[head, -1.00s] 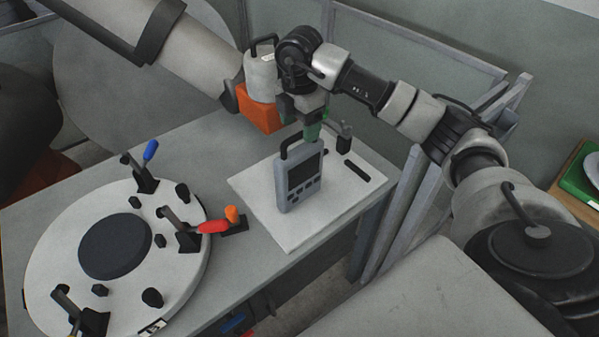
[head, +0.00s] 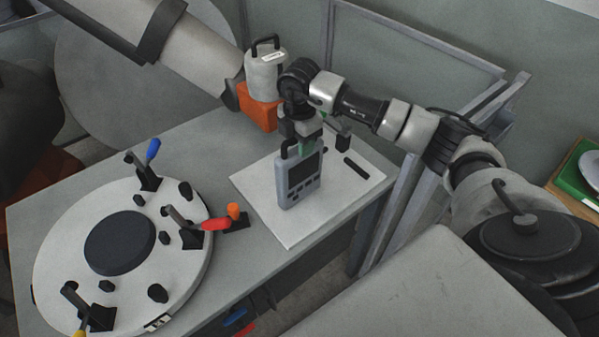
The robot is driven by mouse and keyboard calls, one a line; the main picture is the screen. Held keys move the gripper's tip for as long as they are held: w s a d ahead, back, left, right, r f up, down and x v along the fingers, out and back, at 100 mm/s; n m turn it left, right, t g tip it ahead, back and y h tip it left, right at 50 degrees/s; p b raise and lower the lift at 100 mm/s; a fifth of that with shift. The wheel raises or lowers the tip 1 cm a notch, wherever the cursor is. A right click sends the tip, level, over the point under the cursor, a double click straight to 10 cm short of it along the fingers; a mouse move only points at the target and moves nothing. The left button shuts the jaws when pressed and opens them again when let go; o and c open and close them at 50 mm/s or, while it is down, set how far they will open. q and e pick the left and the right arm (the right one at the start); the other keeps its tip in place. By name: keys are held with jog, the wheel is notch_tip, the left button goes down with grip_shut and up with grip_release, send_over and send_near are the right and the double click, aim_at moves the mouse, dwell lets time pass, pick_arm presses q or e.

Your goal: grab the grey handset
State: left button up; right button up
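The grey handset (head: 299,180) stands upright on a white board (head: 262,205) on the table, with its dark screen and small buttons facing the front right. A black loop handle shows at its top. My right gripper (head: 302,147) points down at the handset's top, and its green-tipped fingers overlap the upper edge in the picture. The fingers are partly hidden, so I cannot tell if they are open or shut on it. My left gripper does not show.
A round white fixture (head: 60,235) with toggle clamps and a dark disc lies at left. An orange block (head: 257,112) with a white canister (head: 264,75) stands behind the handset. A black bar (head: 357,167) lies on the board's right. A grey frame stands beyond the table's right edge.

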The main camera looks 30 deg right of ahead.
grip_shut()
jog(key=shift+w+r, duration=0.1)
